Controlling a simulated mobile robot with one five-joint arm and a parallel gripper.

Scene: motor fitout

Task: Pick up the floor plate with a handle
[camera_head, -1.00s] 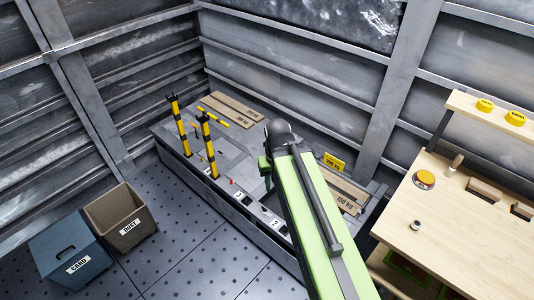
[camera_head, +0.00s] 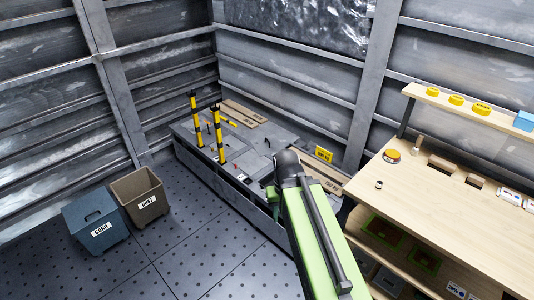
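A raised grey platform (camera_head: 217,182) stands in the back corner, topped with flat grey plates. One grey plate (camera_head: 252,158) lies near its middle, left of my arm. A small dark mark near that plate may be a handle, but it is too small to tell. My green arm reaches up from the bottom of the view, and its dark joint covers part of the platform. My gripper is hidden behind the arm, so its fingers and anything in them do not show.
Two yellow-black posts (camera_head: 195,119) stand on the platform's left part. A blue bin (camera_head: 96,220) and a brown bin (camera_head: 139,196) stand left. A wooden bench (camera_head: 455,205) stands right. The floor between is clear.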

